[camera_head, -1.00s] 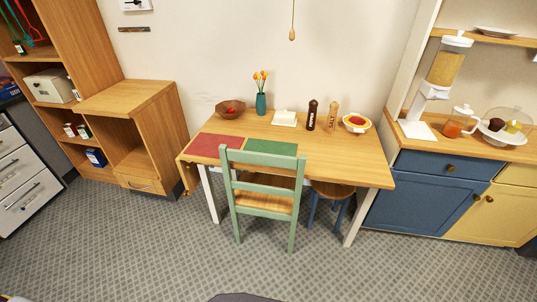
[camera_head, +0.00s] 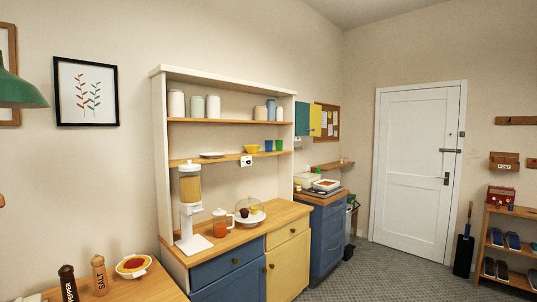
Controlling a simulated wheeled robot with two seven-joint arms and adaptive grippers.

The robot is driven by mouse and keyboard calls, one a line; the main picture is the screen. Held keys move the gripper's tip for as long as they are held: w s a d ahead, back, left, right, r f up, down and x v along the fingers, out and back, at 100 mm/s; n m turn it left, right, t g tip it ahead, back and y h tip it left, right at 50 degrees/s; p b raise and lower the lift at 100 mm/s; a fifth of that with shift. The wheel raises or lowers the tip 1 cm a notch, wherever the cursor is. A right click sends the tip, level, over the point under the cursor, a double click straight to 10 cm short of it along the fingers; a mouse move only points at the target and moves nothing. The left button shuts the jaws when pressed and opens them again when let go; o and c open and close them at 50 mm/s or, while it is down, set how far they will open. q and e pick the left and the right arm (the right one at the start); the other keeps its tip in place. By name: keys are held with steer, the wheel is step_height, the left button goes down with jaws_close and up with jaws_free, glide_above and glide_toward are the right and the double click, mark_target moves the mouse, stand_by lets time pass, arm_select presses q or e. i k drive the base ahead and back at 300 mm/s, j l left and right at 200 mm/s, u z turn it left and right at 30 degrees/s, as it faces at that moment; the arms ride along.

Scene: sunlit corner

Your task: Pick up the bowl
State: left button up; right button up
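A small round bowl (camera_head: 133,266) with a pale and orange rim and something red inside stands on the wooden table (camera_head: 130,288) at the bottom left of the head view. A yellow bowl (camera_head: 252,149) sits on the lower shelf of the hutch. Which bowl the task means cannot be told from this view. Neither of my grippers is in view.
Salt (camera_head: 99,276) and pepper (camera_head: 68,284) mills stand beside the bowl on the table. The hutch (camera_head: 235,230) holds a cereal dispenser (camera_head: 190,205), an orange jug (camera_head: 221,224) and a glass-domed stand (camera_head: 249,215). Open floor (camera_head: 375,275) lies before the white door (camera_head: 415,175).

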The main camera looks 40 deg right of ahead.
mark_target(251, 149)
steer(key=z, duration=1.05)
steer(key=i+l+u, duration=0.35)
steer(key=i, duration=0.5)
steer(key=i+l+u, duration=0.35)
steer(key=i+l, duration=0.35)
steer(key=i+l+u, duration=0.35)
steer(key=i+l, duration=0.4)
steer(key=l, duration=0.1)
